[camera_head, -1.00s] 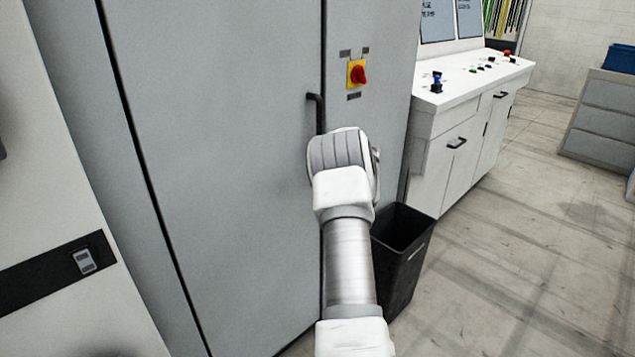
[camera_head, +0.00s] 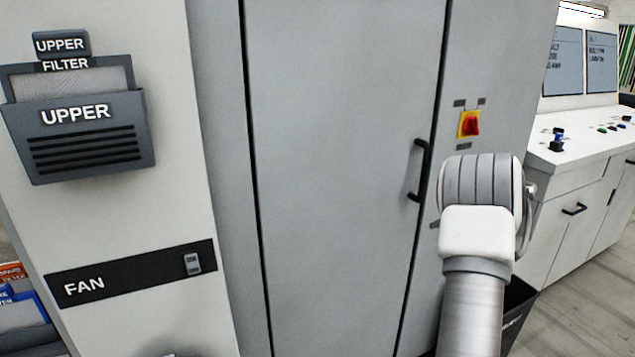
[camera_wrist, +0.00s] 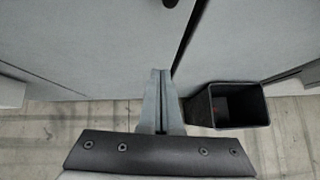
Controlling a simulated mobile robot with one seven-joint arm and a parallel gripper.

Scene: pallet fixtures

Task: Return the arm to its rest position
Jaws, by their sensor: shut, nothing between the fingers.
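My arm (camera_head: 478,240) reaches up from the bottom right of the head view, in front of the grey cabinet (camera_head: 340,150). Its wrist hides my gripper in that view. In the wrist view my gripper (camera_wrist: 160,75) shows with its two fingers together and nothing between them. It points along the cabinet front (camera_wrist: 100,50), and I cannot tell how close it is. The black door handle (camera_head: 421,170) is left of my wrist in the head view, apart from the gripper.
A black bin (camera_wrist: 232,105) stands on the floor right of my gripper. A red and yellow switch (camera_head: 469,125) is on the cabinet. A white console (camera_head: 590,160) stands at right. A panel with the UPPER filter holder (camera_head: 80,140) and a FAN switch (camera_head: 192,264) is at left.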

